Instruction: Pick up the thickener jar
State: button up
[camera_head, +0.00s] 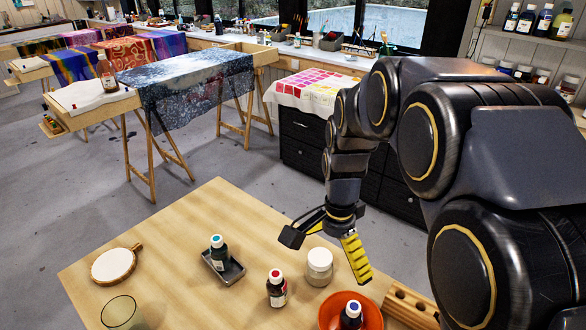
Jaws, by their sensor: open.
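The jar that looks like the thickener jar (319,268) is short and wide, with a pale lid and whitish contents. It stands upright on the light wooden table, right of centre in the head view. Its label cannot be read. My gripper (325,246) is open and empty above the table, close to the jar in the picture. One dark finger shows to the upper left of the jar and a yellow-and-black striped finger to its right. The exact height of the fingers over the jar cannot be told.
A red-capped bottle (277,290) stands just left of the jar. An orange bowl (327,312) holds a blue-capped bottle (351,316). A dark tray (234,271) holds a teal-capped bottle (218,254). A round hoop (113,265), glass (121,313) and wooden rack (411,304) are nearby.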

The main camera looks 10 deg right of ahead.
aim_at(321, 256)
jog(key=w+f+m, duration=0.3)
jog(key=w+f, duration=0.1)
jog(key=w, duration=0.1)
jog(key=w+f+m, duration=0.3)
jog(key=w+f, duration=0.1)
jog(key=w, duration=0.1)
jog(key=w+d+f+m, duration=0.1)
jog(key=w+f+m, duration=0.3)
jog(key=shift+w+f+t, duration=0.3)
jog(key=shift+w+t, duration=0.1)
jog(key=shift+w+d+f, duration=0.1)
jog(key=shift+f, duration=0.2)
notch_tip(321, 256, down, 8)
jog(key=shift+d+r, duration=0.15)
jog(key=shift+r, duration=0.1)
jog(key=c, duration=1.2)
